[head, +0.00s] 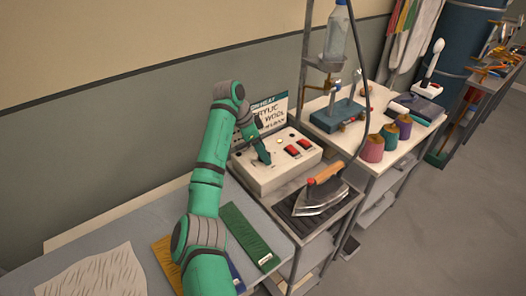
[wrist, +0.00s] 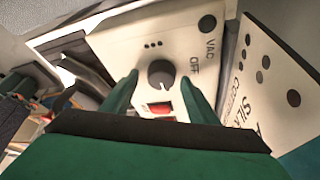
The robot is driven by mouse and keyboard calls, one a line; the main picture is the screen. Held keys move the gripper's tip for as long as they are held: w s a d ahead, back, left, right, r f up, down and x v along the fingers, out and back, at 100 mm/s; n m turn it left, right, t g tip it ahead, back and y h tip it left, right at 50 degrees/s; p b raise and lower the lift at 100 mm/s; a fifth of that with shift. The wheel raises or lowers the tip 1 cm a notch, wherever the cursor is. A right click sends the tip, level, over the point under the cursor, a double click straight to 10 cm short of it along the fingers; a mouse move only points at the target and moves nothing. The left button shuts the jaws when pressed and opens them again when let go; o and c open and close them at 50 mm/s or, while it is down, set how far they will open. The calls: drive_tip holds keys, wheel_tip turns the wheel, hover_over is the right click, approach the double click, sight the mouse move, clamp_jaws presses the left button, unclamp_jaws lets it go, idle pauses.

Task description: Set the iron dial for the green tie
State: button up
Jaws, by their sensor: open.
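The iron dial (wrist: 161,73) is a round dark knob on the sloping white control box (head: 262,182). In the wrist view a small pale mark shows near its lower edge. My gripper (wrist: 159,79) is open, with one green finger on each side of the dial. I cannot tell whether the fingers touch it. In the head view my gripper (head: 264,158) is down at the box and hides the dial. The green tie (head: 247,234) lies flat on the grey board, beside my arm.
A heat card (head: 270,115) with dots and fabric names stands behind the box; it also shows in the wrist view (wrist: 270,85). Red switches (head: 291,151) sit right of my gripper. The iron (head: 322,195) rests on a dark ribbed pad in front. Mustard cloth (head: 163,255) lies by my arm.

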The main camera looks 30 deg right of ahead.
drive_tip(key=v, duration=1)
drive_tip(key=shift+a+r, duration=0.15)
drive_tip(key=shift+r, duration=0.2)
